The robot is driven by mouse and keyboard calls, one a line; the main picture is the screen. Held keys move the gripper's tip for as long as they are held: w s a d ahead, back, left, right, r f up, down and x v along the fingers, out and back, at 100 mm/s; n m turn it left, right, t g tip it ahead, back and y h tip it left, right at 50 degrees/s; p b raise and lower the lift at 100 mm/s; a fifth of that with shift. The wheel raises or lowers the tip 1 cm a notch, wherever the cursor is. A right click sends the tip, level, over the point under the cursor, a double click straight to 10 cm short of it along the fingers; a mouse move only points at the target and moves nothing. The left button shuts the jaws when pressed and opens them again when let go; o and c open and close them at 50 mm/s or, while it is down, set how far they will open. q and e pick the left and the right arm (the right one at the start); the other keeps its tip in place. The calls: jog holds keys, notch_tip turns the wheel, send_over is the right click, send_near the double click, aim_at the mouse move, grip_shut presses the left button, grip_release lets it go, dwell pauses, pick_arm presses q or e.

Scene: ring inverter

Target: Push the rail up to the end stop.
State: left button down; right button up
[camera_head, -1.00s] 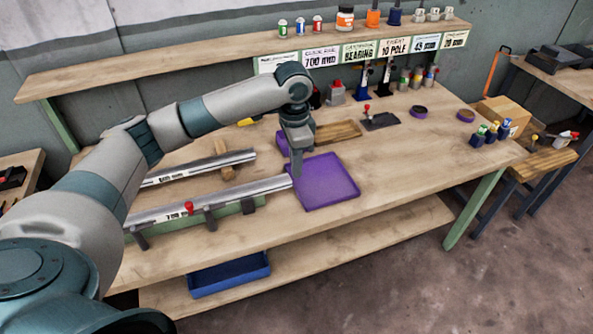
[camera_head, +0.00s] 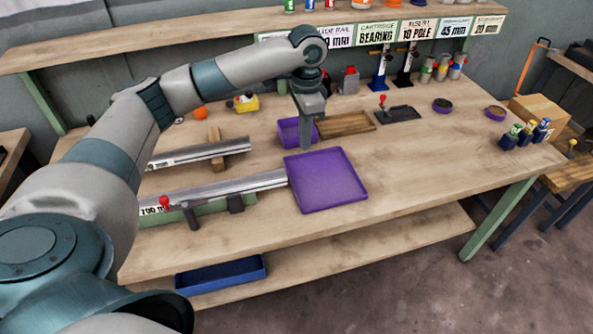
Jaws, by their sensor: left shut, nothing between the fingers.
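The front rail (camera_head: 235,187) is a long silver bar with a 700 mm label, lying along a green fixture (camera_head: 215,209) near the table's front edge. Its right end reaches the left edge of the purple tray. Its left end is hidden behind my left arm. I cannot make out the end stop. My left gripper (camera_head: 305,145) is shut and empty, pointing down near the tray's far left corner, beyond the rail's right end and apart from it. My right gripper is not in view.
A flat purple tray (camera_head: 325,181) lies right of the rail. A second rail (camera_head: 215,151) lies behind on a wooden block. A red knob (camera_head: 165,202) and dark clamps stand along the fixture. A small purple bin (camera_head: 290,132) is behind the gripper. The table's right front is clear.

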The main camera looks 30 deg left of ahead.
pick_arm(q)
notch_tip(320, 180, down, 10)
jog(key=shift+w+r+p, duration=0.15)
jog(key=shift+p, duration=0.9)
jog(key=shift+s+a+f+p, duration=0.15)
jog(key=shift+s+a+p, duration=0.25)
jog(key=shift+s+a, duration=0.15)
jog(key=shift+s+a+f+p, duration=0.15)
jog(key=shift+s+a+p, duration=0.25)
jog(key=shift+s, duration=0.1)
jog(key=shift+s+a+f, duration=0.15)
jog(key=shift+s+a, duration=0.2)
jog(key=shift+s, duration=0.15)
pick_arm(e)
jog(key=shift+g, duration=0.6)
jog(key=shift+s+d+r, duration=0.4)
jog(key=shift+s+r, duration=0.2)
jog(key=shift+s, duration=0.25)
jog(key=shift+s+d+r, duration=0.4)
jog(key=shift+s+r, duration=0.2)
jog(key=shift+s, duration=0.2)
